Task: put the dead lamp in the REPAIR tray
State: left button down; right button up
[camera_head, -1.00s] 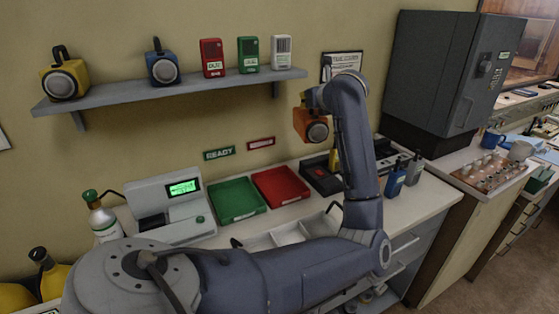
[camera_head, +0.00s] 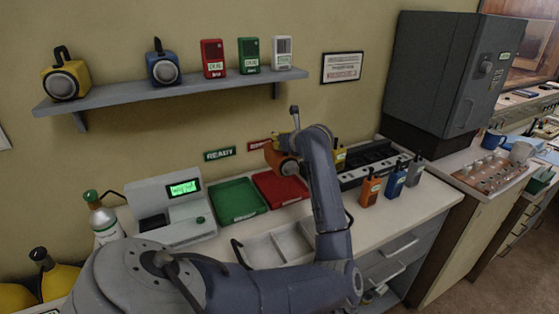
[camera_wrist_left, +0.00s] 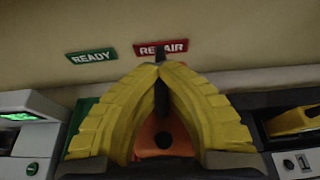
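An orange lamp (camera_head: 275,158) with a round lens hangs in the air in the head view, over the back of the red tray (camera_head: 290,192). My left gripper (camera_wrist_left: 160,80) has its yellow fingers closed around the lamp's dark handle; the lamp's orange body (camera_wrist_left: 163,148) shows between them in the left wrist view. The red REPAIR sign (camera_wrist_left: 161,48) is on the wall behind; in the head view the lamp and arm partly cover it. The red tray looks empty where it shows. My right gripper is in neither view.
A green tray (camera_head: 237,200) lies left of the red one, under the READY sign (camera_head: 219,154). A console with a green screen (camera_head: 170,207) stands further left. Right are a dark charging rack (camera_head: 378,158) and orange (camera_head: 370,190), blue and grey radios. A white divided bin (camera_head: 262,250) is in front.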

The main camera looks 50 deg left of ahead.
aim_at(290, 166)
pick_arm(q)
jog(key=shift+f, duration=4.8)
jog(key=shift+f, duration=0.15)
jog(key=c, duration=1.6)
grip_release()
jog(key=shift+v, duration=3.8)
